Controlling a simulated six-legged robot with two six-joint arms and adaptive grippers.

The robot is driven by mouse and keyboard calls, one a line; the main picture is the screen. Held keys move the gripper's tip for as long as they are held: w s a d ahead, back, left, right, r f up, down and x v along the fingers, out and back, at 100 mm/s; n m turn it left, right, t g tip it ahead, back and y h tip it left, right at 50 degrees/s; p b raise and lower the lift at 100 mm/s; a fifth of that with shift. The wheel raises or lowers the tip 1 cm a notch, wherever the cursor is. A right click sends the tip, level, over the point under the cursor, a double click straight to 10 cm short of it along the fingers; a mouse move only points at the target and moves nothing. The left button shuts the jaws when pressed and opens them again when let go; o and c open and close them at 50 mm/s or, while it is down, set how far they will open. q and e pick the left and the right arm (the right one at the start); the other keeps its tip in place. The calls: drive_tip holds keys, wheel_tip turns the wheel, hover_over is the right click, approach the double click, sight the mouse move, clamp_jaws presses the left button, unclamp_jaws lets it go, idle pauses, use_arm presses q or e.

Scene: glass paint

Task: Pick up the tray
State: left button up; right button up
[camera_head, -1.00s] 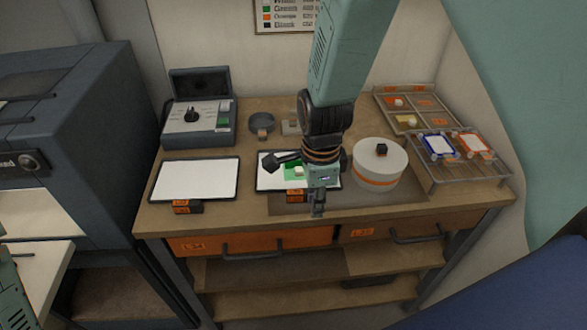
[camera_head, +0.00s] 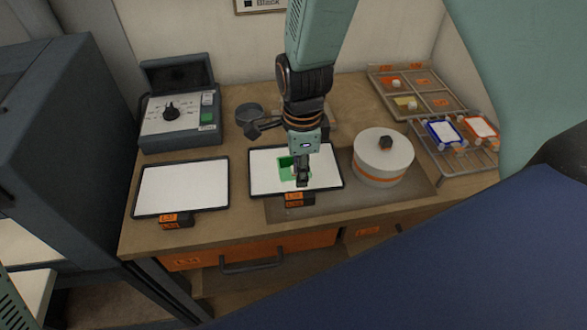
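A black-rimmed tray with a white surface (camera_head: 326,172) lies on the middle of the bench, with an orange-labelled black handle (camera_head: 298,199) at its front. A green square (camera_head: 284,168) shows on it, partly hidden by my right gripper. A second white, black-rimmed tray (camera_head: 181,187) lies to its left, with a similar handle (camera_head: 177,220). My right gripper (camera_head: 303,180) points down over the middle tray, near the green square. Its fingers look close together, but I cannot tell whether they are open or shut, or touching anything. My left gripper is out of view.
A control box (camera_head: 180,116) stands at the back left and a round white pot with an orange band (camera_head: 383,158) to the right. A wire rack (camera_head: 455,162) and a compartment tray (camera_head: 440,86) are farther right. A dark blue surface (camera_head: 470,265) covers the lower right.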

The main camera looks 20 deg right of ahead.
sight(297, 195)
drive_tip(key=shift+s+a+f, duration=0.15)
drive_tip(key=shift+a+f, duration=0.05)
drive_tip(key=shift+a, duration=0.05)
wheel_tip(297, 195, down, 6)
drive_tip(key=shift+d+f, duration=0.1)
drive_tip(key=shift+s+f, duration=0.1)
drive_tip(key=shift+f, duration=0.2)
drive_tip(key=shift+a+f, duration=0.15)
drive_tip(key=shift+a, duration=0.25)
drive_tip(key=shift+f, duration=0.1)
drive_tip(key=shift+w+d, duration=0.2)
drive_tip(key=shift+d, duration=0.1)
drive_tip(key=c, duration=0.3)
drive_tip(key=shift+c, duration=0.9)
drive_tip(key=shift+s+a, duration=0.15)
drive_tip(key=shift+a, duration=0.1)
clamp_jaws()
drive_tip(key=shift+d, duration=0.15)
